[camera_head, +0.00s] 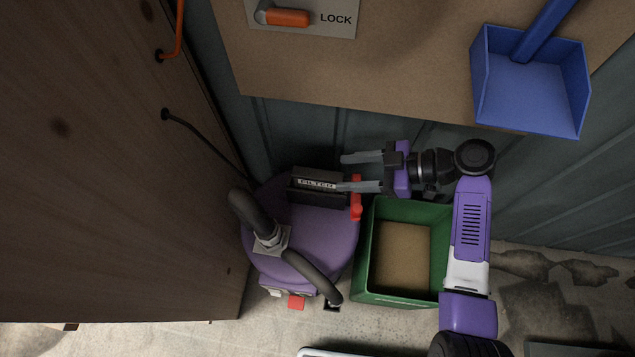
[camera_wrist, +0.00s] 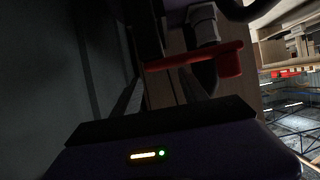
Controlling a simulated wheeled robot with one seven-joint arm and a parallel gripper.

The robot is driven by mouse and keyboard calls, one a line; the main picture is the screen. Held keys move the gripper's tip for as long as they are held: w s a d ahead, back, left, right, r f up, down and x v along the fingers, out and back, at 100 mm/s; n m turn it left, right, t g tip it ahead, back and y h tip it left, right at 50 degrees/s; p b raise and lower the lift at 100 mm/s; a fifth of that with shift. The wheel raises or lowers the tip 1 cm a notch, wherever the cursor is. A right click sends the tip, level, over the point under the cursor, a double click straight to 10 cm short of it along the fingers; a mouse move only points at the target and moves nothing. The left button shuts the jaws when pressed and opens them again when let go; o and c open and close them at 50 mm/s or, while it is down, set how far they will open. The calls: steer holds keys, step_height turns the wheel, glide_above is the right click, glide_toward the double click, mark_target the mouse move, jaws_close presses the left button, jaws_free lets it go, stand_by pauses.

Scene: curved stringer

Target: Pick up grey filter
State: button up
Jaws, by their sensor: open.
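The grey filter (camera_head: 318,187) is a dark box with a white label reading "FILTER". It sits at the back of the purple vacuum cleaner (camera_head: 318,228). My gripper (camera_head: 341,172) is open and points left at the filter's right end. Its near finger tip overlaps the filter's right edge in the head view, and its far finger lies behind. I cannot tell whether they touch. A red part (camera_head: 356,198) stands at the filter's right; a red bar (camera_wrist: 195,58) crosses ahead of my fingers in the wrist view. The filter is not clear in that dark view.
A green bin (camera_head: 361,262) stands right of the vacuum, below my gripper. A dark hose (camera_head: 310,275) arches over the vacuum's front. A wooden panel (camera_head: 100,160) closes the left side. A blue dustpan (camera_head: 535,95) and a LOCK switch plate (camera_head: 310,16) are at the back.

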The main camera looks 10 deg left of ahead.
mark_target(323, 175)
steer(key=shift+x, duration=3)
steer(key=shift+d+f, duration=0.1)
steer(key=shift+f, duration=0.05)
jaws_close()
